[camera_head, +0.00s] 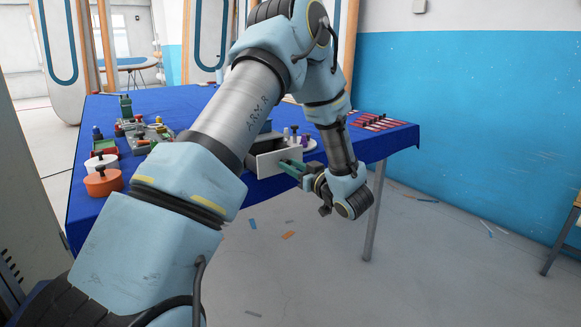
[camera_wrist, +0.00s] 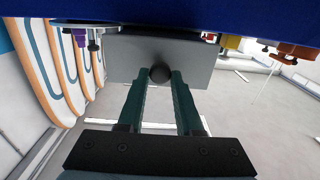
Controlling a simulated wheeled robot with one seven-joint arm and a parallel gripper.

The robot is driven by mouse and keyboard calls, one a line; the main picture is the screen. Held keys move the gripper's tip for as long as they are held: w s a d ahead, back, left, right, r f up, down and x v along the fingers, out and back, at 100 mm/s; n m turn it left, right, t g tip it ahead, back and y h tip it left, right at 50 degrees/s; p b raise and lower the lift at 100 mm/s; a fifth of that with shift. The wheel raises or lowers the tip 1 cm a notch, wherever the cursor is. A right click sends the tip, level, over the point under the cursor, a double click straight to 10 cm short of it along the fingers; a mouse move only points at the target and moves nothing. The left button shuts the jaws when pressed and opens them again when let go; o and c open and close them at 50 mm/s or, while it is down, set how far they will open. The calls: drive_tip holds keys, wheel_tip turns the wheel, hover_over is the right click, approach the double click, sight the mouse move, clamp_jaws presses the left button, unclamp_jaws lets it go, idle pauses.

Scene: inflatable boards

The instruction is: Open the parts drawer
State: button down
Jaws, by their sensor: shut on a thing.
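The parts drawer shows a pale front panel (camera_head: 279,163) at the near edge of the blue table in the head view. A darker grey part shows behind and above the panel; my arm hides some of it, so how far the drawer is out is hard to tell. In the wrist view the grey front panel (camera_wrist: 125,55) faces me, with a dark round knob (camera_wrist: 160,74) at its middle. My gripper (camera_wrist: 160,80) has its two green fingers on either side of the knob, shut on it. In the head view my gripper (camera_head: 293,168) reaches the panel from the right.
The blue-covered table (camera_head: 222,98) carries an orange round container (camera_head: 103,182), several small parts at left and red strips (camera_head: 375,122) at right. The floor (camera_head: 420,255) in front is mostly clear, with a few scraps.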

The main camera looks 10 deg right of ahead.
drive_tip(key=c, duration=0.6)
unclamp_jaws()
drive_tip(key=shift+s, duration=0.1)
drive_tip(key=b+v, duration=0.2)
drive_tip(key=v, duration=0.8)
drive_tip(key=shift+s+d+b, duration=0.2)
drive_tip(key=shift+s+b, duration=0.05)
drive_tip(key=shift+b, duration=0.1)
